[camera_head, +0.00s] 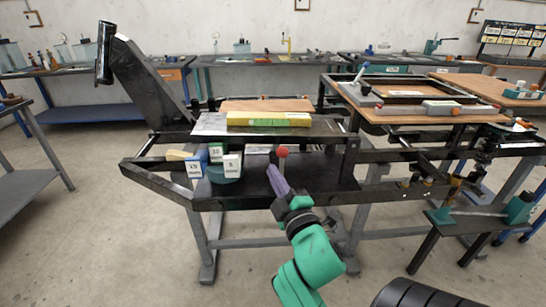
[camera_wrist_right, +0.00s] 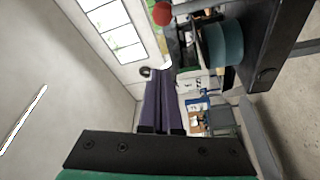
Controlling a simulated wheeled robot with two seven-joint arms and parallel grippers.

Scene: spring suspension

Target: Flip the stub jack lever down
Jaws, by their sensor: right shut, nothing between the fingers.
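A red ball knob (camera_head: 282,152) on a short stem, which looks like the lever's end, stands up over the dark lower shelf of the black suspension rig (camera_head: 330,172). The knob also shows at the top of the right wrist view (camera_wrist_right: 162,13), just beyond the fingertips. My right gripper (camera_head: 271,169) has purple fingers and reaches in from the front, just below and left of the knob. Its fingers (camera_wrist_right: 160,72) are shut and empty, and appear apart from the knob. The jack body is not clearly visible. My left gripper is out of view.
Labelled blocks (camera_head: 215,152) and a teal round piece (camera_head: 222,172) sit left of the knob. A plate with a yellow-green bar (camera_head: 268,119) lies above the shelf. Framed wooden boards (camera_head: 405,93) lie at the right. Open floor lies in front.

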